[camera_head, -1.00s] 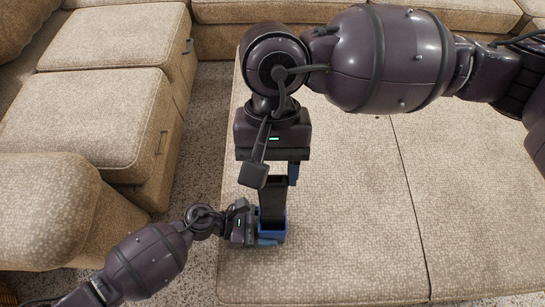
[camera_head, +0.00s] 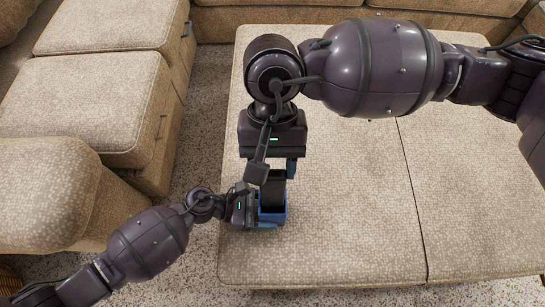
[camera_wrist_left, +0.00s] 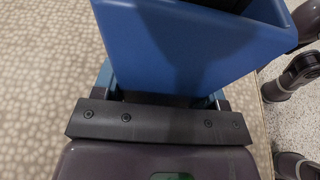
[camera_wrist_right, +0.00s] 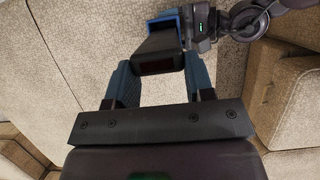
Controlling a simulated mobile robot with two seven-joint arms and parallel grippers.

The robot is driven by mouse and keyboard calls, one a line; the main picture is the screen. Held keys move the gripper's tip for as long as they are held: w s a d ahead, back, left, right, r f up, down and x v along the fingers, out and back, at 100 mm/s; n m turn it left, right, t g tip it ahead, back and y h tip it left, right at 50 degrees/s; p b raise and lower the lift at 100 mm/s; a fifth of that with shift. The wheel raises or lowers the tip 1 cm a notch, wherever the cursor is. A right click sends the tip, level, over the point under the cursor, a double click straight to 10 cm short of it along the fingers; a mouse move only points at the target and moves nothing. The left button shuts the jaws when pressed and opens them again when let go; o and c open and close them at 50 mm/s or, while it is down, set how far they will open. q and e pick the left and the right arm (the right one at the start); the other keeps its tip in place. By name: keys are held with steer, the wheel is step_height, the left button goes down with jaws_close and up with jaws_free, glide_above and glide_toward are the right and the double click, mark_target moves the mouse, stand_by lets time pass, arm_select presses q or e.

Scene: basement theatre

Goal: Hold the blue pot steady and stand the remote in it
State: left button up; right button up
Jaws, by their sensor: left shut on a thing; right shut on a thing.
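The blue pot (camera_head: 282,212) stands upright on the tan upholstered ottoman, near its left edge. My left gripper (camera_head: 268,222) is shut on the blue pot, which fills the top of the left wrist view (camera_wrist_left: 195,45). My right gripper (camera_head: 277,172) is above and beyond the pot, pointing down, and is shut on the dark remote (camera_head: 274,187). The remote hangs lengthwise toward the pot, and its lower end overlaps the pot's opening. I cannot tell how deep it is inside. The remote also shows between the fingers in the right wrist view (camera_wrist_right: 160,52).
The tan ottoman (camera_head: 350,240) is otherwise clear, with a seam to the right of the pot. Sofa sections (camera_head: 85,100) stand on the left, with speckled carpet (camera_head: 190,150) between. More sofa runs along the back.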

steer(key=o, duration=1.1)
steer(key=v, duration=1.2)
arm_select(q)
steer(key=o, duration=1.1)
steer(key=shift+a, duration=0.15)
